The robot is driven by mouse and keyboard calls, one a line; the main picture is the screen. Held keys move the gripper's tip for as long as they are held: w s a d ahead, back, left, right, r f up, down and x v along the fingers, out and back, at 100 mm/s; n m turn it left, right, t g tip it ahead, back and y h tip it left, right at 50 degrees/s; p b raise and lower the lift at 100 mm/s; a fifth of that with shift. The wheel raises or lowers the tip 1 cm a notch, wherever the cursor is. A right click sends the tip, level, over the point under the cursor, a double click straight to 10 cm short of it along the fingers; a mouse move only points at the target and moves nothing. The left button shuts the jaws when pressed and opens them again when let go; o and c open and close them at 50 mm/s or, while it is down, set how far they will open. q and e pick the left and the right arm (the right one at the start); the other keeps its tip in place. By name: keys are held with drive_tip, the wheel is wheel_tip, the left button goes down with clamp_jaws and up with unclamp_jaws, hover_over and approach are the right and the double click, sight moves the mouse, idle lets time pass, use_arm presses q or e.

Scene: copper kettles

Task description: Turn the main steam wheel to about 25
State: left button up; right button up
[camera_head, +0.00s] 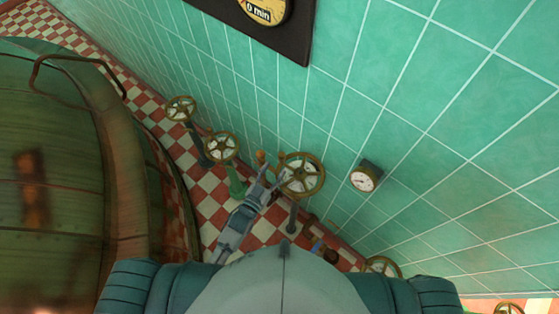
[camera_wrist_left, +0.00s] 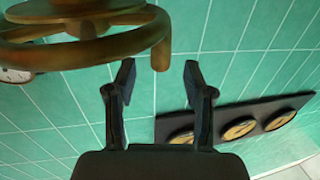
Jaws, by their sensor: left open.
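A brass spoked wheel (camera_head: 301,175) stands on a post by the tiled wall, right of my left gripper (camera_head: 273,174). A small dial gauge (camera_head: 364,179) is on the wall to its right; I cannot read its value. In the left wrist view, a brass wheel (camera_wrist_left: 85,48) fills the top left, and its short handle peg (camera_wrist_left: 160,56) points down toward the gap between my fingers. My left gripper (camera_wrist_left: 158,78) is open there and holds nothing. No label shows which wheel is the main steam one. My right gripper is out of view.
More brass wheels stand along the wall: two up left (camera_head: 222,147) (camera_head: 181,108), one lower right (camera_head: 382,266). A large copper kettle (camera_head: 60,170) fills the left. A dark board (camera_head: 290,40) with dials hangs on the wall. Checkered floor (camera_head: 207,205) lies between kettle and wheels.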

use_arm(q)
drive_tip(key=v, duration=0.6)
drive_tip(key=shift+a, duration=0.1)
